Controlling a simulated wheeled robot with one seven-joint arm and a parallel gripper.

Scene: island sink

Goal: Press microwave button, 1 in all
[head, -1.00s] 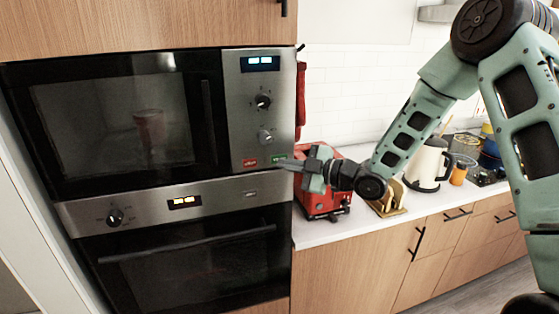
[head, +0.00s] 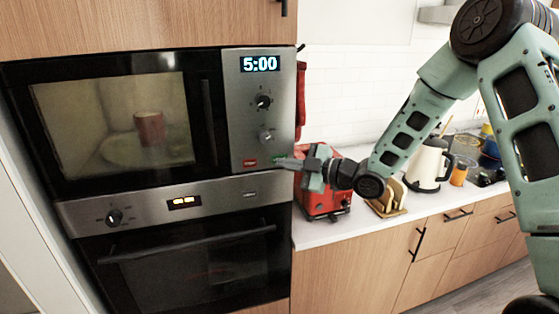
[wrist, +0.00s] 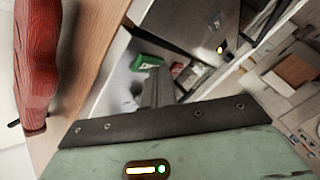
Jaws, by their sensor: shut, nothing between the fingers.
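The microwave (head: 213,165) is built in above the oven. Its display (head: 260,64) reads 5:00 and its inside is lit, with a red mug (head: 149,128) behind the closed door. The green button (head: 279,159) is at the lower right of its panel, beside the red button (head: 250,163). My gripper (head: 282,163) is shut and empty, its tips at the green button and partly covering it. In the wrist view, the shut fingers (wrist: 153,88) reach toward the panel, with the green button (wrist: 146,62) just beyond them. Whether the tips touch it is hard to tell.
The oven (head: 190,260) is below the microwave. A red toaster-like appliance (head: 322,200) stands on the counter beneath my gripper. A wooden rack (head: 388,205) and a white kettle (head: 428,165) are farther right. A red cloth (head: 301,95) hangs beside the panel.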

